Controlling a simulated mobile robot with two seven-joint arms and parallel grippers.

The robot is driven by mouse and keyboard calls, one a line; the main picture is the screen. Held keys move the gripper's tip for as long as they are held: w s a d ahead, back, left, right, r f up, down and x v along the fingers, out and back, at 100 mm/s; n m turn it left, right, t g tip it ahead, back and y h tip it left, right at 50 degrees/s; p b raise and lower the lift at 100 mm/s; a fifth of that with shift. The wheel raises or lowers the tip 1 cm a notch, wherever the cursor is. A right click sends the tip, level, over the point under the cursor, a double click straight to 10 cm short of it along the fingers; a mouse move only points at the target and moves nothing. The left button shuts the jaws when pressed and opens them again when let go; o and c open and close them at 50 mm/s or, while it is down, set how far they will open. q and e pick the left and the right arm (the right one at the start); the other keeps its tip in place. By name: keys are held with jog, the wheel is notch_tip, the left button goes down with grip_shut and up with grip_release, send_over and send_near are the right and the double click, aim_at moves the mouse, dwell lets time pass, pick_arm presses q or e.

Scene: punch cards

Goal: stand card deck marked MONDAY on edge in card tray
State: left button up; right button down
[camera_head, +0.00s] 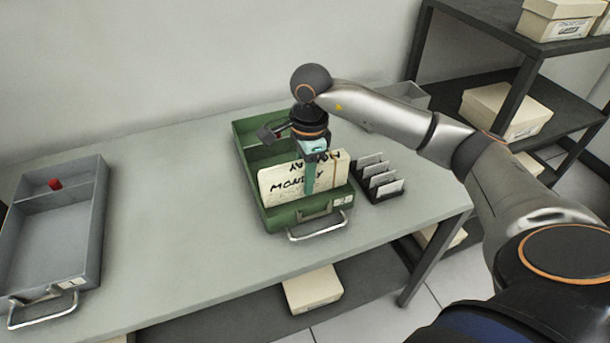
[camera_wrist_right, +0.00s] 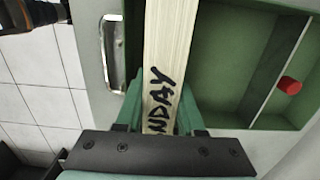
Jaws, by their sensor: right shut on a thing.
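The card deck (camera_head: 285,184) is a cream slab with MONDAY written in black on its face. It stands on edge, upright, at the front end of the green card tray (camera_head: 282,220). Its lower edge is hidden behind the tray's front wall, so I cannot tell whether it touches the floor. My right gripper (camera_head: 311,182) is shut on the deck from above. In the right wrist view its green fingers (camera_wrist_right: 160,100) flank the deck (camera_wrist_right: 172,45), whose edge reads NDAY. My left gripper is not in view.
A grey tray (camera_head: 90,240) lies on the table at the left. A black rack with several white cards (camera_head: 383,187) stands right beside the green tray. The wrist view shows a red knob (camera_wrist_right: 289,85) at the green tray's divider. Shelves (camera_head: 560,100) with boxes are at the right.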

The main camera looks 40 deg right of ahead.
jog(key=shift+f+b, duration=1.5)
jog(key=shift+f, duration=0.45)
jog(key=shift+c, duration=2.2)
grip_release()
jog(key=r, duration=1.2)
jog(key=shift+s+d+r, duration=0.1)
jog(key=shift+d+r, duration=0.15)
jog(key=shift+d, duration=0.05)
